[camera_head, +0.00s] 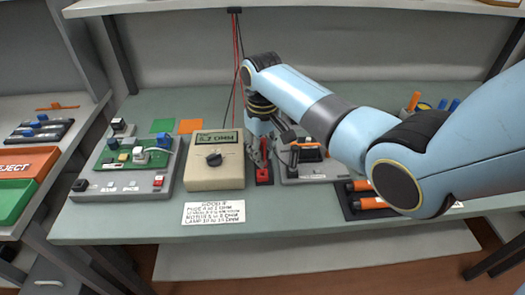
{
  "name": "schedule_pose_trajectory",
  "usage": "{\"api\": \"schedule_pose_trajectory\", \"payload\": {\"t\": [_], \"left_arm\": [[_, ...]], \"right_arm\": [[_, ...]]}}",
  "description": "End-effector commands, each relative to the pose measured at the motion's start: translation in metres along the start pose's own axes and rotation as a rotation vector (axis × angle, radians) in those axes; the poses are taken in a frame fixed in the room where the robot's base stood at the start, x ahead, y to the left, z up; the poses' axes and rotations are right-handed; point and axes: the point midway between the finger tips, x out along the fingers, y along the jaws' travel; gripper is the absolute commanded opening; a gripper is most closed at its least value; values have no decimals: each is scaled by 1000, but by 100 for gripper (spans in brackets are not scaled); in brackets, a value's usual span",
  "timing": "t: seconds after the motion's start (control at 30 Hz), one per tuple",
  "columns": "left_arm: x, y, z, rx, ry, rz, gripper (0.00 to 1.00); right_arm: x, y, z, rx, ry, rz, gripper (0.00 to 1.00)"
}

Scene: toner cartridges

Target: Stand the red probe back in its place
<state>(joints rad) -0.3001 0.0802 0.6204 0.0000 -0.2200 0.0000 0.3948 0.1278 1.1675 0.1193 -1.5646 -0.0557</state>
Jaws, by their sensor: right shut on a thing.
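My right arm reaches in from the right, and my right gripper (266,150) points down just right of the beige meter (216,158). It is shut on the red probe (263,154), of which only a narrow red part shows between the dark fingers. The probe looks roughly upright. Directly below it is a small red holder (263,177) on the bench. I cannot tell whether the probe's tip is inside the holder or just above it. My left gripper is not in view.
A grey board with parts (125,165) stands left of the meter. A printed card (213,212) lies in front. A grey fixture (302,171) and orange-handled tools (370,203) are close on the right. Red and black wires (238,60) hang behind.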

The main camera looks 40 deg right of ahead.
Motion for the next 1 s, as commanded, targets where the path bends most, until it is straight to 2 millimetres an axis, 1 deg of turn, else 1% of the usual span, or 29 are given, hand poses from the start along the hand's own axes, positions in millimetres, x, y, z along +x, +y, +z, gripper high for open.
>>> {"api": "schedule_pose_trajectory", "payload": {"t": [0.17,0.8,1.0], "left_arm": [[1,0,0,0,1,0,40],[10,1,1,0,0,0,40],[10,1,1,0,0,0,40]], "right_arm": [[2,0,0,0,0,0,0],[20,0,0,0,0,0,0],[20,0,0,0,1,0,0]]}}
